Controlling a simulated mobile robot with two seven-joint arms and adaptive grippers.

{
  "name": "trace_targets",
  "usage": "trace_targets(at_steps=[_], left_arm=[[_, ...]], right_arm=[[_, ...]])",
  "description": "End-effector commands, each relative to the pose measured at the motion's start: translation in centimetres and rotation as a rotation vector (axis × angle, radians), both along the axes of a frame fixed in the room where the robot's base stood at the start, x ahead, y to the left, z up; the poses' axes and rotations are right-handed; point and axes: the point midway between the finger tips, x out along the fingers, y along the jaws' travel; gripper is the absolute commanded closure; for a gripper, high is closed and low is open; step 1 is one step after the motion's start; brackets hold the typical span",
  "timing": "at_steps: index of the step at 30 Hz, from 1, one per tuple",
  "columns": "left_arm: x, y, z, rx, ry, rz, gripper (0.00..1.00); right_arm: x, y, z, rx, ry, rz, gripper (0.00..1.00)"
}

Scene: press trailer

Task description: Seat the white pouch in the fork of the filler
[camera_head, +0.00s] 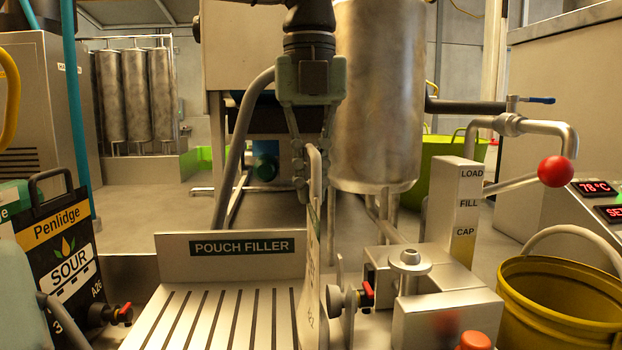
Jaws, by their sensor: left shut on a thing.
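My left gripper (299,180) comes down from the top centre, its fingers closed on the white pouch (312,270). The pouch hangs nearly edge-on to the camera, upright, at the right side of the slotted tray (215,320) of the pouch filler. A spout with a red tap (367,290) sticks out to the right at the pouch's lower part. A thin upright metal plate (341,270), seemingly the fork, stands right by the spout. I cannot tell whether the spout sits inside it or only beside it. My right gripper is not in view.
The filler's metal block (445,318) with a round knob stands just right of the pouch, before a LOAD/FILL/CAP post (467,215). A yellow bucket (560,305) is at right. A black SOUR box (65,250) stands at left. The tray is bare.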

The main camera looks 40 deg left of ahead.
Motion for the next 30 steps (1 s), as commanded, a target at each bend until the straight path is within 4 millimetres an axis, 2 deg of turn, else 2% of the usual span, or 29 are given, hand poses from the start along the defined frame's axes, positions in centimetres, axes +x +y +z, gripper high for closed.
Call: trace_targets(at_steps=[14,15,20,30], left_arm=[[0.00,0.01,-0.54,0.000,0.000,0.000,1.00],[0.00,0.01,-0.54,0.000,0.000,0.000,0.89],[0.00,0.00,-0.54,0.000,0.000,0.000,0.69],[0.01,0.02,-0.25,0.001,-0.001,0.001,0.69]], right_arm=[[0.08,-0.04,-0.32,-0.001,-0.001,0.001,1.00],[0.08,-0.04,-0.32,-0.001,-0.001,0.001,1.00],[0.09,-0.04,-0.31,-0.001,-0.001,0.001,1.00],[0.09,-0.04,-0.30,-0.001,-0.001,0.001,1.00]])
